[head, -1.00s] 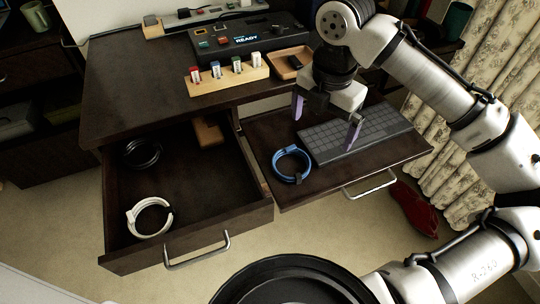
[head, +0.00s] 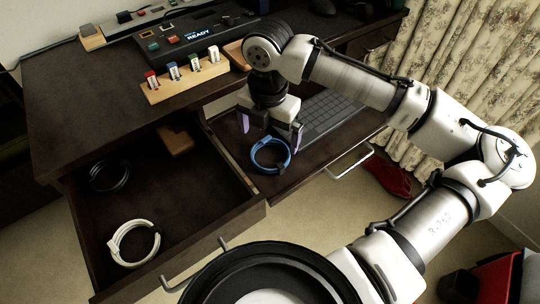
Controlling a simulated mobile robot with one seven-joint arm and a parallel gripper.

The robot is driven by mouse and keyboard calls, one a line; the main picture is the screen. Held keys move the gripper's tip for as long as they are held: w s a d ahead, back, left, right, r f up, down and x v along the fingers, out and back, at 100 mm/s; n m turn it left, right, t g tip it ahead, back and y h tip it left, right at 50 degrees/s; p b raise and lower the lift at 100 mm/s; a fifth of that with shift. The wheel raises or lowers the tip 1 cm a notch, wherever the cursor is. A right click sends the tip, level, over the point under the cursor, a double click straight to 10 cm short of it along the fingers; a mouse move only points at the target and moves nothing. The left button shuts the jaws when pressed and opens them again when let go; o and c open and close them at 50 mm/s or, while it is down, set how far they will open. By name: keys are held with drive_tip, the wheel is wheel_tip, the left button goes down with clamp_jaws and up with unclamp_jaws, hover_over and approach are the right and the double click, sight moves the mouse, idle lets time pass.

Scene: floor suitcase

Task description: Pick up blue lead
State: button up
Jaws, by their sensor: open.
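The blue lead (head: 270,155) is a coiled ring with a dark tie, lying on the pulled-out keyboard tray (head: 305,165) at its left end. My gripper (head: 269,127) is above and just behind the coil in the head view, with purple-tipped fingers pointing down. Its jaws are open, one finger to the left and one to the right, with nothing seen between them. The exact height of the fingertips over the tray cannot be told.
A grey keyboard (head: 325,113) lies on the tray right of the coil. The open drawer (head: 185,215) at left holds a white coil (head: 134,243) and a black coil (head: 109,176). A wooden block with colored tags (head: 185,78) and a black console (head: 185,40) stand on the desk.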

sight(269, 161)
drive_tip(key=f, duration=0.3)
drive_tip(key=f+b, duration=0.1)
drive_tip(key=f, duration=0.1)
drive_tip(key=shift+s+f, duration=0.3)
drive_tip(key=shift+f, duration=0.05)
drive_tip(key=c, duration=1)
